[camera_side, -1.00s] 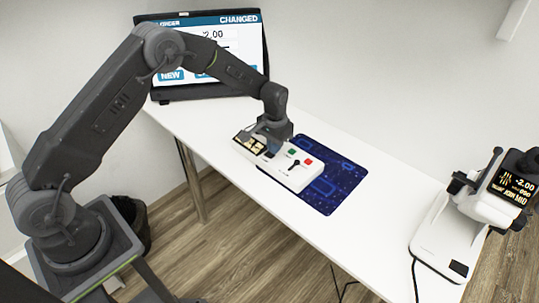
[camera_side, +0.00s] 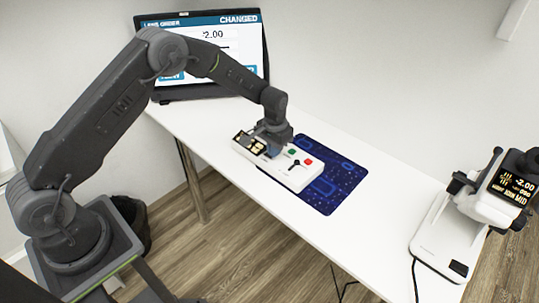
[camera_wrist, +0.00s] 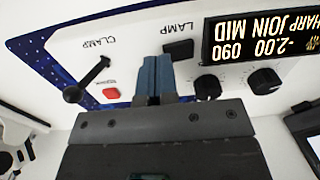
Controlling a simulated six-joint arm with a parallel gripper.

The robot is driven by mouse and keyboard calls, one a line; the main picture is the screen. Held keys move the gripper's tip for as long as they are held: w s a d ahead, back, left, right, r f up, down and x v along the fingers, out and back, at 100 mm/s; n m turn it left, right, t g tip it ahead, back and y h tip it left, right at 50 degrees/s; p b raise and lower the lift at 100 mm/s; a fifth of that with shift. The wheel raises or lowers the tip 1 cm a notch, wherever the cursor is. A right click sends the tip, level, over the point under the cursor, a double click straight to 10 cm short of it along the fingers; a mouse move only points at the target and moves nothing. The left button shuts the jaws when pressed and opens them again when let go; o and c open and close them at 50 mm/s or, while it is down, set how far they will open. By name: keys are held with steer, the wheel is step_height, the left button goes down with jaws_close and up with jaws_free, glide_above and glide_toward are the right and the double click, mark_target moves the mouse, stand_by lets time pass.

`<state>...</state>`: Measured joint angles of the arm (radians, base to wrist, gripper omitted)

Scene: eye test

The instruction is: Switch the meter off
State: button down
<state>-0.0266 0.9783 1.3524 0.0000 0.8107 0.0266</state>
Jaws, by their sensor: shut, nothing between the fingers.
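The meter (camera_side: 440,235) is a white and black instrument at the right end of the table; its screen (camera_side: 515,187) is lit with -2.00, 090 and MID. My gripper (camera_wrist: 157,62) is shut and empty, low over the box; contact is unclear. The green button is hidden in the wrist view.
A blue patterned mat (camera_side: 343,190) lies partly under the box. A monitor (camera_side: 240,55) reading CHANGED stands at the back left. Two black knobs (camera_wrist: 208,86) (camera_wrist: 264,81) sit below the display in the wrist view. The table (camera_side: 375,245) is clear between mat and meter.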

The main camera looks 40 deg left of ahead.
steer(key=shift+f, duration=0.55)
step_height(320, 180, up, 7)
stand_by(1.1)
steer(key=shift+r, duration=0.1)
steer(key=s+r+t, duration=0.1)
steer(key=s+r, duration=0.6)
steer(key=r, duration=0.3)
steer(key=s+r+t, duration=0.2)
steer(key=s+r, duration=0.5)
steer(key=r, duration=0.4)
steer(key=s+d+r+t, duration=0.1)
steer(key=s+t, duration=0.1)
steer(key=s, duration=1.7)
steer(key=shift+d+r+t, duration=0.25)
steer(key=shift+r+t, duration=0.05)
steer(key=shift+r, duration=0.1)
